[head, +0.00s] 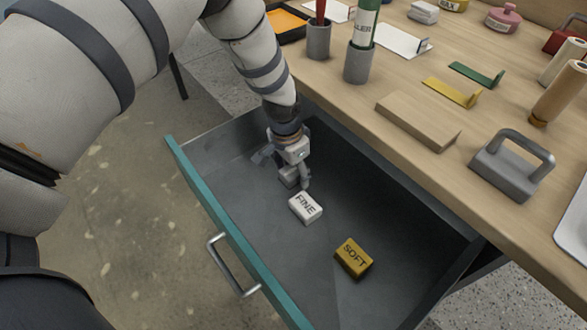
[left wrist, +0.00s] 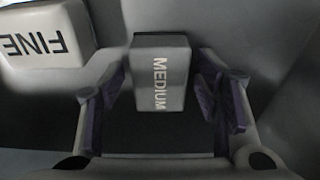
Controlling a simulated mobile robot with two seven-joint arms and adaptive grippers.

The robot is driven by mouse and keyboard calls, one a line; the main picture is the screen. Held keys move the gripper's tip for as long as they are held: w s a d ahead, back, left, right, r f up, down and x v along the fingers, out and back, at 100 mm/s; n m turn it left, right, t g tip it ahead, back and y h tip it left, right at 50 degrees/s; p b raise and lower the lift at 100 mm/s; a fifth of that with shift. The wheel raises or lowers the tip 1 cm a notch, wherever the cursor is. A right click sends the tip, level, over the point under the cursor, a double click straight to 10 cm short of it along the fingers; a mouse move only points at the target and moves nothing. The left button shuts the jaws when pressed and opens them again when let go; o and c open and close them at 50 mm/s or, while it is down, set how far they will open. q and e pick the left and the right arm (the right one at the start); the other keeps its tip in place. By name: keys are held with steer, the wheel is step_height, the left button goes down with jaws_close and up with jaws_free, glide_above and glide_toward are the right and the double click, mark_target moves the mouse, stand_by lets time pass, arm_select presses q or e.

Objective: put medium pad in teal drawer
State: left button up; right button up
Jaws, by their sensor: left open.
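The teal drawer (head: 232,248) is pulled open, with a teal front and a dark grey inside. My left gripper (head: 285,170) is down inside it, fingers spread. In the left wrist view the grey medium pad (left wrist: 160,72), marked MEDIUM, lies between the open fingers of the left gripper (left wrist: 164,85), with small gaps on both sides. In the head view the grey pad (head: 289,178) is mostly hidden by the gripper. It appears to lie on the drawer floor. My right gripper is in neither view.
A white FINE pad (head: 305,208) lies in the drawer close beside the gripper; it also shows in the left wrist view (left wrist: 40,38). A yellow SOFT pad (head: 354,258) lies farther right in the drawer. The wooden tabletop (head: 345,110) overhangs the drawer's back.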

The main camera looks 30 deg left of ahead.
mark_target(288, 173)
arm_select(q)
step_height(288, 173, up, 12)
steer(key=s+p, duration=0.1)
steer(key=p, duration=0.1)
steer(key=shift+s+a+r, duration=0.15)
steer(key=shift+s+a, duration=0.05)
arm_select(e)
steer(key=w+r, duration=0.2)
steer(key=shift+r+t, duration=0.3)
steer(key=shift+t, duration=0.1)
arm_select(q)
steer(key=shift+a, duration=0.1)
